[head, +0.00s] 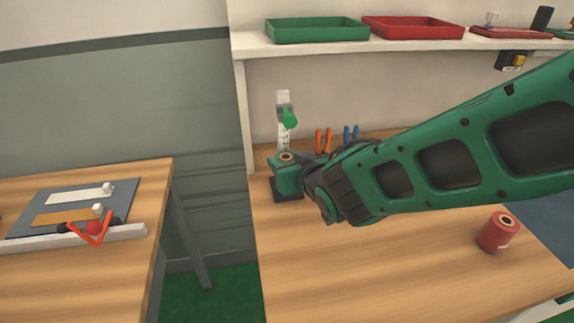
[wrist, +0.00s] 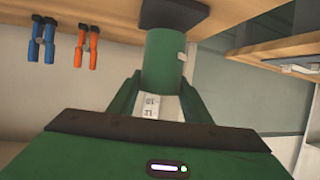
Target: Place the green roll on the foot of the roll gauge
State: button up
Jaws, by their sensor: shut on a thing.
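The green roll (head: 286,182) stands upright, with its brown core showing on top. It also shows in the wrist view (wrist: 163,60). My gripper (wrist: 161,80) is shut on the roll, one finger on each side. My gripper partly hides the roll in the head view.
A red roll (head: 498,233) stands on the wooden bench (head: 370,270) at the right. Orange clips (head: 323,140) and blue clips (head: 351,134) are behind my arm. A shelf above holds a green tray (head: 317,30) and a red tray (head: 413,27). The bench front is clear.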

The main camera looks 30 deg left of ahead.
jog(key=shift+w+f, duration=0.15)
jog(key=shift+f, duration=0.65)
jog(key=o, duration=1.2)
jog(key=shift+o, duration=0.2)
jog(key=shift+d, duration=0.1)
jog(key=shift+s+d+r, duration=0.15)
jog(key=shift+s+r, duration=0.05)
jog(key=shift+s, duration=0.1)
jog(key=v, duration=1.1)
jog(key=shift+s, duration=0.15)
